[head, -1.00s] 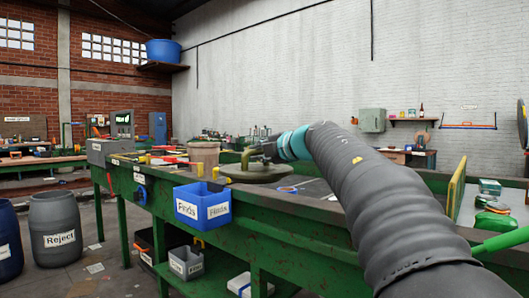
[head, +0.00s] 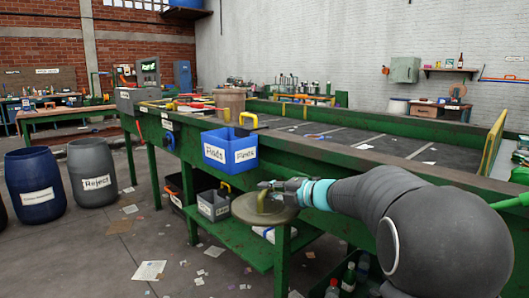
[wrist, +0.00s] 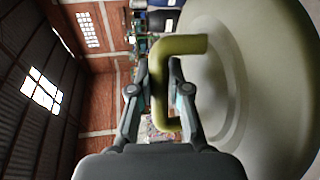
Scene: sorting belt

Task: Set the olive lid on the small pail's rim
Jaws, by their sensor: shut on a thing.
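The olive lid (head: 242,209) is a round disc with an upright olive handle (wrist: 160,75). My gripper (head: 266,190) is shut on that handle and holds the lid in the air in front of the bench's near side. In the wrist view the lid (wrist: 280,90) fills the right side, with the handle between my fingers. The likely small pail is a brown-grey round tub (head: 229,102) on the bench, behind the blue bin. It stands upright, well apart from the lid; its opening is not clearly visible.
The belt (head: 390,146) is largely clear. Reject (head: 92,170) and blue barrels (head: 43,185) stand on the floor at left.

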